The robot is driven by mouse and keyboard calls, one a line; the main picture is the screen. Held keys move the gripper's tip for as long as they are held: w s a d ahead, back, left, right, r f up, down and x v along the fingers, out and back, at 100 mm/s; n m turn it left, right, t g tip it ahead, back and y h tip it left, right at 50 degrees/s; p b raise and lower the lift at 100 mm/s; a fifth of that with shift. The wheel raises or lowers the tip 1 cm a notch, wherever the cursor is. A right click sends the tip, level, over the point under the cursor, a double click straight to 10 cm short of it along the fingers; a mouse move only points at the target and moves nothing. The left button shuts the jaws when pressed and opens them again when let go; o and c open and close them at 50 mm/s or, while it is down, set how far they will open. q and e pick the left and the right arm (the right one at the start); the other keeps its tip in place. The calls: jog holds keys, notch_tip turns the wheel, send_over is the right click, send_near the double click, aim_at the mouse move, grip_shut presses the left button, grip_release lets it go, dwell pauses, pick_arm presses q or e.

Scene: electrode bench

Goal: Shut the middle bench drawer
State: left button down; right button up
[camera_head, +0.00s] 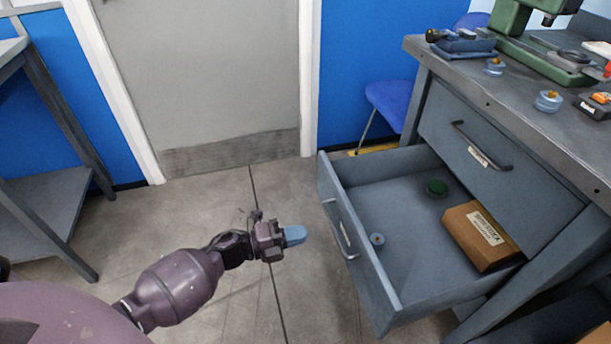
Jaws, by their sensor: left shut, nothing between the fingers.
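The middle bench drawer (392,203) is pulled well out from the grey bench, below a shut upper drawer (500,150). Its front panel (362,262) faces left and carries a bar handle (341,229). My left gripper (295,235) is shut and empty, with pale blue fingertips pointing right. It is to the left of the handle, with a gap between them. My right gripper is not in view.
The bench top (480,85) holds a green machine (520,40), a blue tray (465,45) and small blue cups (548,101). A blue chair (390,100) stands behind the bench. A grey shelf (45,210) is at the left. The floor (215,205) between is clear.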

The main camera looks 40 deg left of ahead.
aim_at(352, 223)
pick_arm(q)
jog(key=b+x, duration=0.1)
jog(key=x, duration=0.8)
jog(key=shift+w+d+f+b, duration=0.2)
jog(key=shift+w+d+b, duration=0.05)
jog(key=shift+d+b, duration=0.05)
jog(key=shift+w+d+r, duration=0.1)
jog(key=shift+w+d, duration=0.35)
jog(key=shift+w, duration=0.1)
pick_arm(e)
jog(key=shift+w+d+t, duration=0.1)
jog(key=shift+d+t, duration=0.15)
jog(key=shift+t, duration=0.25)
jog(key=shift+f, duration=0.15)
